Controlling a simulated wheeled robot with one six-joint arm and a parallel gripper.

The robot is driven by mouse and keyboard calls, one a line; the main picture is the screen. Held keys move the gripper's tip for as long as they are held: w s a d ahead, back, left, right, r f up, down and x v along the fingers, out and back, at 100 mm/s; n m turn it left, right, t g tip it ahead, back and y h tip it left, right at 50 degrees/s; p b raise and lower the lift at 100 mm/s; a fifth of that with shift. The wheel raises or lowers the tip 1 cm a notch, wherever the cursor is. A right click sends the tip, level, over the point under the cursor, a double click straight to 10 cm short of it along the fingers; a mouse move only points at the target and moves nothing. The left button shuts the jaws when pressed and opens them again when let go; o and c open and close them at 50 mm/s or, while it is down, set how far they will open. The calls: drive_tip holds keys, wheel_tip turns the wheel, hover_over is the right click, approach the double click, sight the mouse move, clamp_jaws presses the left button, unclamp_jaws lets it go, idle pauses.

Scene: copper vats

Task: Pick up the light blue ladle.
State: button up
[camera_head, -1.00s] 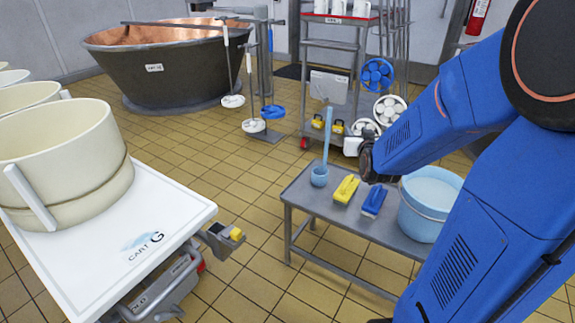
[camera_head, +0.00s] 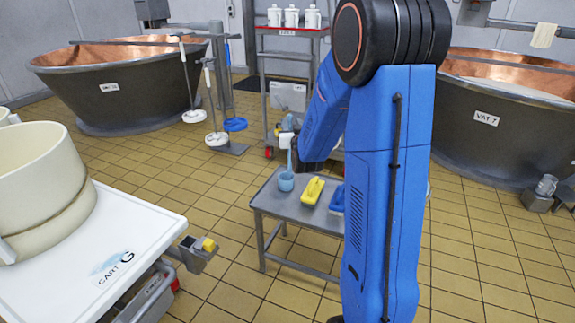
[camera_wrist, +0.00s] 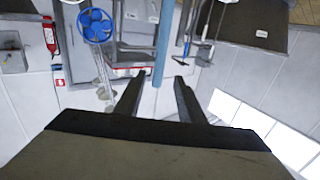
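The light blue ladle (camera_head: 287,182) stands upright on the small grey table (camera_head: 268,198), near its left end, in the head view. Its thin handle rises beside my dark wrist, and its upper part is hard to make out there. In the wrist view the ladle's handle (camera_wrist: 163,40) comes down from the top edge, and its end shows between the fingertips. My gripper (camera_wrist: 160,78) is open, with a finger on either side of the handle and a visible gap to each. The bowl is not visible in the wrist view.
A yellow brush (camera_head: 313,190) and a blue brush (camera_head: 337,199) lie right of the ladle; my arm partly covers the blue one. A white cart (camera_head: 150,222) stands at left. A shelf rack (camera_head: 285,60) stands behind the table. Copper vats (camera_head: 120,90) stand behind on both sides.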

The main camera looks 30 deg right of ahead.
drive_tip(key=x, duration=0.8)
drive_tip(key=shift+d+r, duration=0.15)
drive_tip(key=shift+r, duration=0.1)
drive_tip(key=shift+s, duration=0.1)
clamp_jaws()
